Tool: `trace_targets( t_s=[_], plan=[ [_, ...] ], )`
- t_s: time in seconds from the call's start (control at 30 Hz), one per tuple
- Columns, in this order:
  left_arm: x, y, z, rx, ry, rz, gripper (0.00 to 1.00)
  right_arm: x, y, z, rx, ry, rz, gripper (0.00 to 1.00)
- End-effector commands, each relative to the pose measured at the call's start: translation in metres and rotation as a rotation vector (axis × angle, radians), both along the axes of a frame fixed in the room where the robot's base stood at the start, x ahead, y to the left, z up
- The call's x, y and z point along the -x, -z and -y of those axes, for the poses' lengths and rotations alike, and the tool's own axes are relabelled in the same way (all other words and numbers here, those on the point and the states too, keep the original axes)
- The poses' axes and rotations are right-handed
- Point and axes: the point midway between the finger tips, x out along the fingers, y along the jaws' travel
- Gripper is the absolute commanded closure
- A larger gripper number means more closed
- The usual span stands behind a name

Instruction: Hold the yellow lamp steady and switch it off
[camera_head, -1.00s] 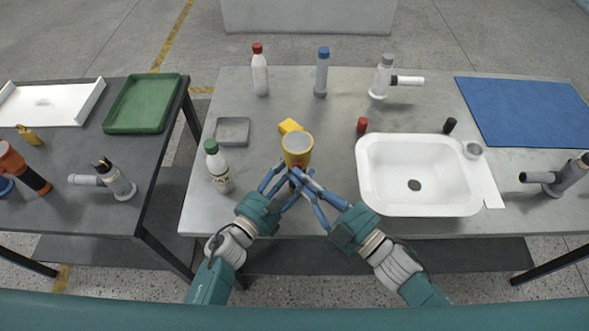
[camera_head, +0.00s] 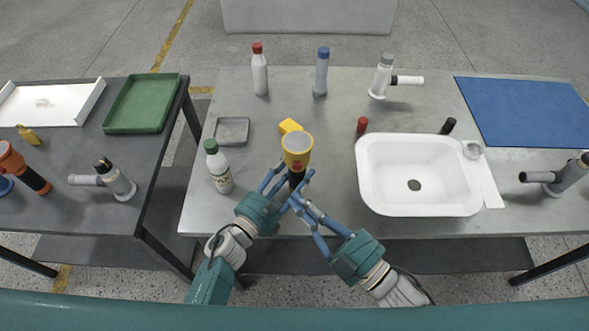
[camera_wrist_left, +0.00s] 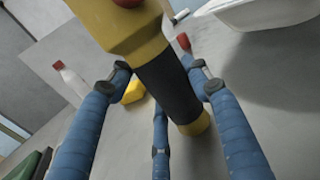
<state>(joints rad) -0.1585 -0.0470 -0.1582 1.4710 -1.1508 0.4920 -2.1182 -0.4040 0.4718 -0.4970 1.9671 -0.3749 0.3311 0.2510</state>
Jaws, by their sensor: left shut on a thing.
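The yellow lamp (camera_head: 298,147) stands upright near the front middle of the table, its round pale lens facing up. It has a red button on its front and a black grip (camera_wrist_left: 168,85). I cannot tell whether it is lit. My left gripper (camera_head: 285,183) is shut around the grip, with blue fingers on both sides of it; the left wrist view also shows this. My right gripper (camera_head: 306,222) is just in front of the lamp, its fingers apart and empty, below the button. The left fingers partly hide the lower grip.
A white bottle with a green cap (camera_head: 218,170) stands left of the lamp. A yellow block (camera_head: 290,126) lies just behind it. A white basin (camera_head: 373,195) is to the right, with a red cap (camera_head: 362,125) behind. A grey tray (camera_head: 232,141) lies at the left.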

Motion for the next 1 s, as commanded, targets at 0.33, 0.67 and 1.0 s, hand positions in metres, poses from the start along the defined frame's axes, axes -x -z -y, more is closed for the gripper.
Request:
trace_targets(
  t_s=[0.33, 0.67, 1.0],
  plan=[
    [0.0, 0.001, 0.0, -0.001, 0.0, -0.001, 0.82, 0.002, 0.0, 0.0, 0.0, 0.001, 0.001, 1.0],
    [0.0, 0.0, 0.0, -0.001, 0.0, -0.001, 0.29, 0.002, 0.0, 0.0, 0.0, 0.001, 0.0, 1.0],
    [0.02, 0.002, -0.014, -0.002, -0.001, -0.003, 0.29, 0.002, 0.0, 0.0, 0.0, 0.001, 0.0, 1.0]
  ],
)
